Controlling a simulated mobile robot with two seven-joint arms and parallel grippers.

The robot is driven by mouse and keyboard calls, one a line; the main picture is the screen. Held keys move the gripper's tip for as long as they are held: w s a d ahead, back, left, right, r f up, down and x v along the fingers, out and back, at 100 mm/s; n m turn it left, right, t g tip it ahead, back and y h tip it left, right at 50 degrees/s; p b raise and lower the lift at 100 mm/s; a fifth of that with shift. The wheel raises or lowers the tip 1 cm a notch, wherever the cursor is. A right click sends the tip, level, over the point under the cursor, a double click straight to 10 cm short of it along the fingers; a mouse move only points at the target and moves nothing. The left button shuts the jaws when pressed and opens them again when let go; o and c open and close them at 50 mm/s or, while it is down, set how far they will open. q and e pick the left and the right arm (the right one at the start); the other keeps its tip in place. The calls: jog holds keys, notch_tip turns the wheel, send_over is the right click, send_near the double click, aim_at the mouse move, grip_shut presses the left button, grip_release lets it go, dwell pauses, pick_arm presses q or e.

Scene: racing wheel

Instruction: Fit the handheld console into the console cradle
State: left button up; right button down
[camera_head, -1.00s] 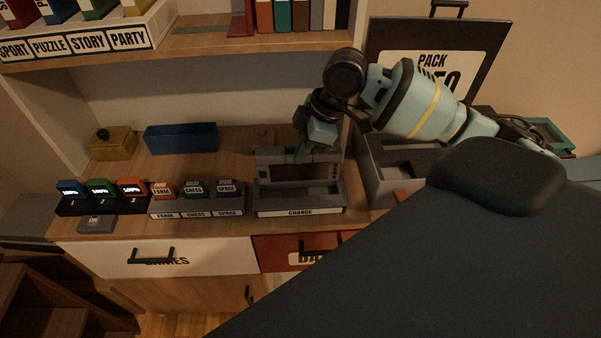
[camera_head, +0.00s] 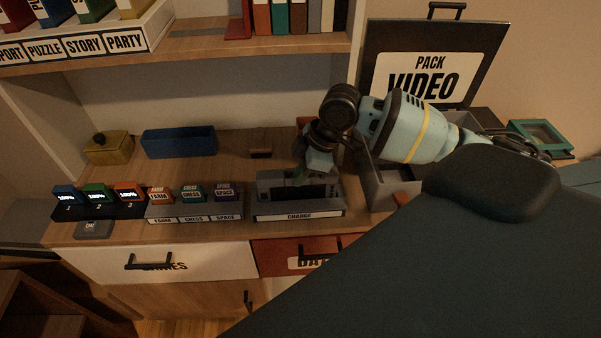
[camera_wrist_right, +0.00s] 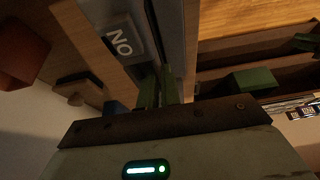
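The console cradle (camera_head: 270,213) is a grey stand with a white "CHARGE" label on its front, on the wooden counter. My right gripper (camera_head: 299,179) is down at the cradle's upper part. The dark grey handheld console (camera_head: 318,191) appears upright in the cradle, just below the fingers; its lower edge and whether it is fully seated are hidden. In the right wrist view, the green fingertips (camera_wrist_right: 160,88) are close together on either side of a thin grey edge, which seems to be the console. My left gripper is not in view.
An open grey case (camera_head: 388,187) with a "PACK VIDEO" lid (camera_head: 420,78) stands right of the cradle. Small cartridges (camera_head: 192,192) sit in labelled holders to the left. A blue tray (camera_head: 179,141) and yellow box (camera_head: 108,148) are behind. A shelf (camera_head: 270,41) overhangs the counter.

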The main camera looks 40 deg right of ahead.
jog(key=c, duration=1.6)
grip_release()
jog(key=shift+f, duration=0.1)
jog(key=v, duration=1.2)
jog(key=shift+p, duration=0.35)
jog(key=shift+a, duration=0.1)
